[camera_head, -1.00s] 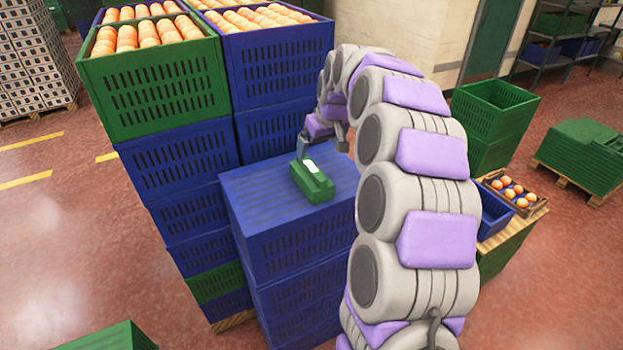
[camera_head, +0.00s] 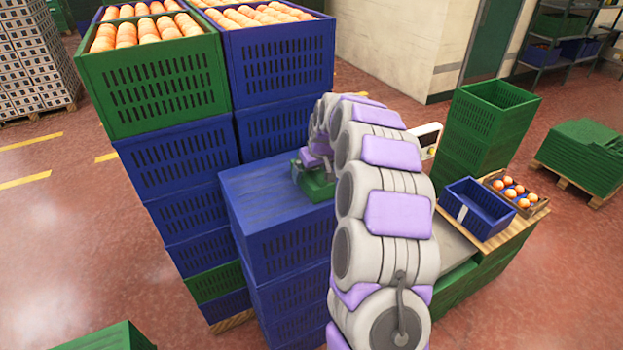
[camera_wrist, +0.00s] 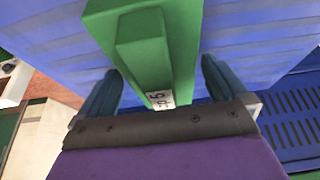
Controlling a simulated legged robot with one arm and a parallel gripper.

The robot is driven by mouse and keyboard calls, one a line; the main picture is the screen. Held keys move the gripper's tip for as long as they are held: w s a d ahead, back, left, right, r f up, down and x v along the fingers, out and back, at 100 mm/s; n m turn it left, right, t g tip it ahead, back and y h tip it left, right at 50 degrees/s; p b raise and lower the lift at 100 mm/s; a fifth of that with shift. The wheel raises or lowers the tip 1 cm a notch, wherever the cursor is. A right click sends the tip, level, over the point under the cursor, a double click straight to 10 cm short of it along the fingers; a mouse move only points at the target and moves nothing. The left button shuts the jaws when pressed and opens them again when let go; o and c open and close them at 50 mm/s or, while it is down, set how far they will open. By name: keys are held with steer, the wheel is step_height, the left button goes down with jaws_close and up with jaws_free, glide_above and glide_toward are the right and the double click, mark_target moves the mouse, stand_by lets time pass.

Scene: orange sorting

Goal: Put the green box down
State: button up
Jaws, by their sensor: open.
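The green box (camera_head: 319,190) rests on top of a blue crate stack (camera_head: 250,200) in the head view, partly hidden by my arm. In the wrist view the green box (camera_wrist: 145,55) has a raised block on top and a small white label at its near end. My gripper (camera_wrist: 160,85) is open, with one dark finger on each side of the box's near end. A gap shows beside the left finger; contact on the right is unclear. In the head view my gripper (camera_head: 308,165) is at the box, its fingers mostly hidden.
Taller crate stacks filled with oranges (camera_head: 150,30) stand left and behind. To the right are a wooden-topped stand with an empty blue crate (camera_head: 478,210), a small box of oranges (camera_head: 515,190), and a green crate stack (camera_head: 485,130). The blue top left of the green box is bare.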

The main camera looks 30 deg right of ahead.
steer(key=shift+w+f, duration=0.3)
steer(key=shift+f, duration=0.35)
steer(key=shift+r, duration=0.1)
steer(key=c, duration=1.3)
